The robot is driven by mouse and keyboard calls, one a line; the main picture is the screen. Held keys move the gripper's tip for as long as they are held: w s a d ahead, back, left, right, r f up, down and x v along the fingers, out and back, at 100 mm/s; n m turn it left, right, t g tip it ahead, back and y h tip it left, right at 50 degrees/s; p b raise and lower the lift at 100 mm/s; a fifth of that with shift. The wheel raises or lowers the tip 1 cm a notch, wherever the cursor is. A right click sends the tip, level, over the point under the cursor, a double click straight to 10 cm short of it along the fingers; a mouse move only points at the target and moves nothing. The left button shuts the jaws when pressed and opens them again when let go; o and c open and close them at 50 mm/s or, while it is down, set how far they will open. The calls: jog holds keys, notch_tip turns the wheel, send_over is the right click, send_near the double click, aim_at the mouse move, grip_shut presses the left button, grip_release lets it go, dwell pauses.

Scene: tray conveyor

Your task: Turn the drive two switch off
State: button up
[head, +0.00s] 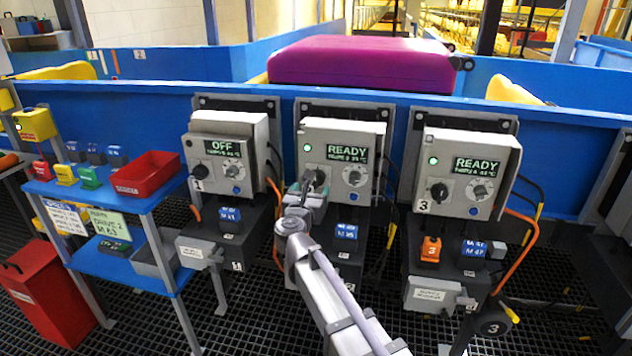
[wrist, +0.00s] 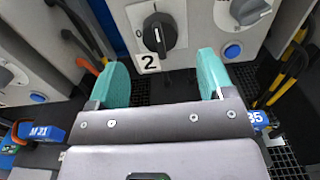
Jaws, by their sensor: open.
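The drive two box (head: 375,135) stands in the middle, with a green READY display (head: 347,152) and a lit green lamp. Its black rotary switch (wrist: 158,34) sits above the white "2" label (wrist: 148,63) in the wrist view, its handle roughly upright in that picture. In the head view the switch is partly covered by my gripper. My gripper (head: 306,196) is open in front of the lower left of the box. In the wrist view its teal fingers (wrist: 163,60) are spread on either side of the switch's lower part, with nothing between them; I see no contact.
The drive one box (head: 226,125) at left reads OFF; the drive three box (head: 475,142) at right reads READY. A blue shelf (head: 130,262) with a red bin (head: 145,173) and small coloured padlocks stands far left. Orange cables hang beside the boxes. A purple suitcase (head: 360,62) lies behind.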

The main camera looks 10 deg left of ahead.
aim_at(315, 182)
jog(key=w, duration=0.6)
jog(key=shift+w+d, duration=0.2)
jog(key=shift+d, duration=0.2)
jog(key=c, duration=0.9)
